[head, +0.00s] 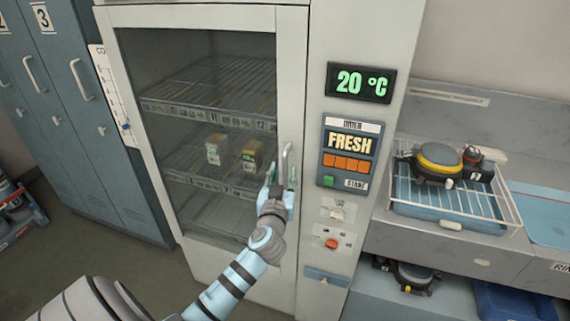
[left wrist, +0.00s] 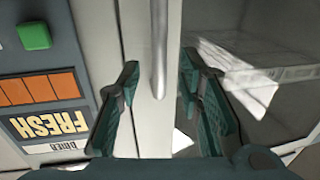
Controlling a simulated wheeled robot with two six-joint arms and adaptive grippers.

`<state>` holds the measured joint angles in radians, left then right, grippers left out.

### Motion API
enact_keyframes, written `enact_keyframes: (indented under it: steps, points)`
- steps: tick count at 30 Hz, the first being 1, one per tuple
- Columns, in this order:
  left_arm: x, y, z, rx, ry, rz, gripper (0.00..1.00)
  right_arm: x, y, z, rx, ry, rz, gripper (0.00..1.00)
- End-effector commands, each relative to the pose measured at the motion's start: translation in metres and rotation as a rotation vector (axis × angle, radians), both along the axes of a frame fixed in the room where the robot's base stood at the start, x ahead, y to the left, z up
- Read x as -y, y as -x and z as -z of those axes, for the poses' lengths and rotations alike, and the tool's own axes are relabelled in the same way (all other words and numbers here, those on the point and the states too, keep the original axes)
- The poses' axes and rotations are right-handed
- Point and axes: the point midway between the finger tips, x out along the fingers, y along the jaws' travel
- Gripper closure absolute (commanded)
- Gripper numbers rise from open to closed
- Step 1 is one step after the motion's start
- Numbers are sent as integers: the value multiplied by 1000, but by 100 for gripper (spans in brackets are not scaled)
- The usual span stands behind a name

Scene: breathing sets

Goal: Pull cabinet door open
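The cabinet door (head: 290,90) is a pale frame around a dark glass pane and looks shut. Its upright metal handle (head: 287,152) is on the right side of the frame. My left gripper (head: 280,175) is at the handle's lower part. In the left wrist view the gripper (left wrist: 160,68) is open, with one teal finger on each side of the handle (left wrist: 159,45). Gaps show between the handle and both fingers. Through the glass, wire shelves hold two small cartons (head: 251,155). My right gripper is in neither view.
A control panel (head: 347,150) reading FRESH and a 20 °C display (head: 360,82) are right of the door. Blue lockers (head: 75,110) stand at left. A wire rack (head: 455,205) with a mask sits on the right counter. The floor before the cabinet shows free room.

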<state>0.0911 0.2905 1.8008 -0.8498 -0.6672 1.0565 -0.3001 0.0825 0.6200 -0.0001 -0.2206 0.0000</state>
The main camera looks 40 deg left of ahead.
Motion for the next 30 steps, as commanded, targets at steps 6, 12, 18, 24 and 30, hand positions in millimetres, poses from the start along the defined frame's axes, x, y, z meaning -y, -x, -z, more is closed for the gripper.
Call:
enact_keyframes:
  steps: [6, 12, 18, 24, 30]
  points:
    - [-18, -30, 0, -1, 0, 0, 67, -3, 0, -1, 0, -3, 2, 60]
    - [-21, -35, 1, -2, 1, 0, 67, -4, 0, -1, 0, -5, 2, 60]
    - [-21, -35, 1, -2, 1, 1, 80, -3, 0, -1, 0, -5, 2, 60]
    - [-20, -35, 1, -2, 1, 1, 100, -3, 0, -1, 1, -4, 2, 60]
    - [-20, -35, 1, -2, 1, 1, 100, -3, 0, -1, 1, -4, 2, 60]
